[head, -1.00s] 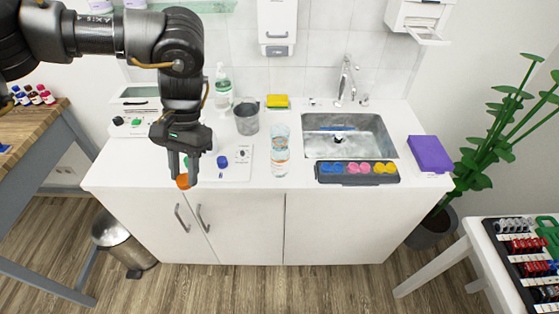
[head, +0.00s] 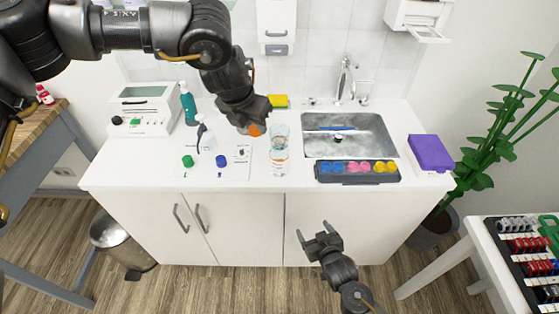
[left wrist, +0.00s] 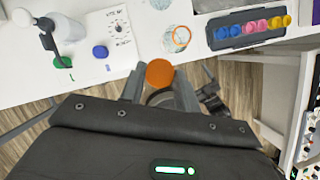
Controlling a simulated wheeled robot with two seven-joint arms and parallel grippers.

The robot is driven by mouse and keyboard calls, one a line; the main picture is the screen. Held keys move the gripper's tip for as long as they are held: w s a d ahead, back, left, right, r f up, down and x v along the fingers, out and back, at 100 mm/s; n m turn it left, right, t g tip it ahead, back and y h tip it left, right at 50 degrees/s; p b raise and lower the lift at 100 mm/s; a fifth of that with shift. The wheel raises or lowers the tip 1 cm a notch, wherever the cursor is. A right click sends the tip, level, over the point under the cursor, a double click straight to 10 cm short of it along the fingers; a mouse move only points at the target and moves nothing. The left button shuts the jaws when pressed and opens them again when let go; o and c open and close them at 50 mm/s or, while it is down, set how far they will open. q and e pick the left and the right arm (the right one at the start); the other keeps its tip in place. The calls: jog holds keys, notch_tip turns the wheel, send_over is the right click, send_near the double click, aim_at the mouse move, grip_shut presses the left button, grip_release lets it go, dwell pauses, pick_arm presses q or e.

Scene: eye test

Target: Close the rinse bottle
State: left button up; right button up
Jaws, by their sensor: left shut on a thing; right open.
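A clear bottle (head: 279,158) with a pale blue label stands upright on the counter, left of the sink, with no cap on it. In the left wrist view the bottle (left wrist: 170,42) shows an orange ring. My left gripper (head: 251,127) is shut on an orange cap (head: 256,130), up and to the left of the bottle's top in the head view and apart from it. The orange cap (left wrist: 159,73) is between the fingers in the left wrist view. My right gripper (head: 318,242) is open and empty, in front of the cabinet.
A green cap (head: 188,161), a blue cap (head: 222,161), a white squeeze bottle (head: 206,140) and a printed card (head: 242,155) are left of the bottle. A tray of coloured pieces (head: 357,172) lies before the sink (head: 385,140). A purple box (head: 430,153) sits right.

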jog(key=w+a+r+t+y, duration=0.1)
jog(key=w+a+r+t, duration=0.15)
jog(key=r, duration=0.55)
pick_arm(q)
jog(key=w+d+r+m+g+h, duration=0.1)
jog(key=w+d+m+g, duration=0.4)
jog(key=m, duration=1)
jog(key=shift+w+d+r+h+b, duration=0.2)
jog(key=shift+r+h+b, duration=0.15)
jog(key=shift+h, duration=0.45)
pick_arm(e)
jog(key=t+y, duration=0.2)
send_near(283, 165)
jog(key=shift+w, duration=0.45)
jog(key=x, duration=1.2)
jog(key=shift+a+f, duration=0.1)
jog(key=shift+a, duration=0.1)
jog(key=c, duration=1.5)
pick_arm(q)
jog(key=shift+f, duration=2.4)
